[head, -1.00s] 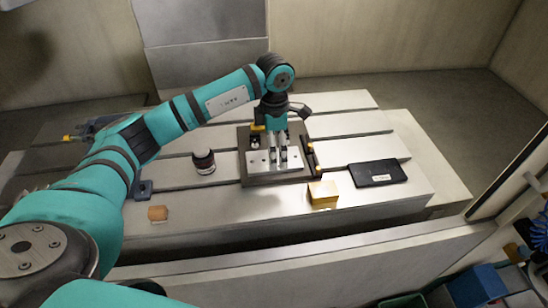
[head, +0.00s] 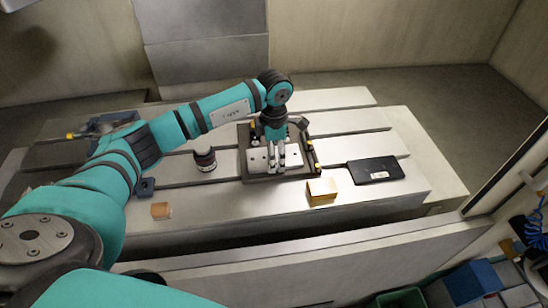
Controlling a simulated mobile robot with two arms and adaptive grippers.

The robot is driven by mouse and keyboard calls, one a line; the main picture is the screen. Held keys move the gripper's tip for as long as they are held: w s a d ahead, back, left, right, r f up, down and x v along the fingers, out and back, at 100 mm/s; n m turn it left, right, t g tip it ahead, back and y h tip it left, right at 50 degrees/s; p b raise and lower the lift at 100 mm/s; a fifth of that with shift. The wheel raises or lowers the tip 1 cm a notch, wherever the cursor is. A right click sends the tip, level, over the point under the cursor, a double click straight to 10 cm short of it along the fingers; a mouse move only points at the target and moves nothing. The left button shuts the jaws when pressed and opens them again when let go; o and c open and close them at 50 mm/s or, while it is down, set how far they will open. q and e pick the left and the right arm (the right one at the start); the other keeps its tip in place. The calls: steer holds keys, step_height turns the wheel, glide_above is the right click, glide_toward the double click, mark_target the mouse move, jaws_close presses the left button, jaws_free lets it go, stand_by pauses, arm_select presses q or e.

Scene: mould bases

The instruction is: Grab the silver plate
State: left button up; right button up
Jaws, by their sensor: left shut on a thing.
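The silver plate (head: 258,161) is a flat, bright metal piece with small dark holes, lying at the dark mould base on the slotted table. My left gripper (head: 276,168) points down over the middle of the plate, and its fingers are shut on it. The fingers hide the plate's middle, and I cannot tell whether it is clear of the base. The dark mould base (head: 297,178) shows around the plate, with yellow-tipped clamp parts at its right side. My right gripper is not in view.
A gold block (head: 322,191) stands close in front of the base at the right. A black flat case (head: 377,170) lies further right. A dark round container (head: 204,158) stands left of the base, and a small orange-brown block (head: 161,210) lies at the front left.

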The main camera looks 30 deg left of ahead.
arm_select(q)
steer(key=c, duration=0.3)
steer(key=shift+w+r, duration=0.1)
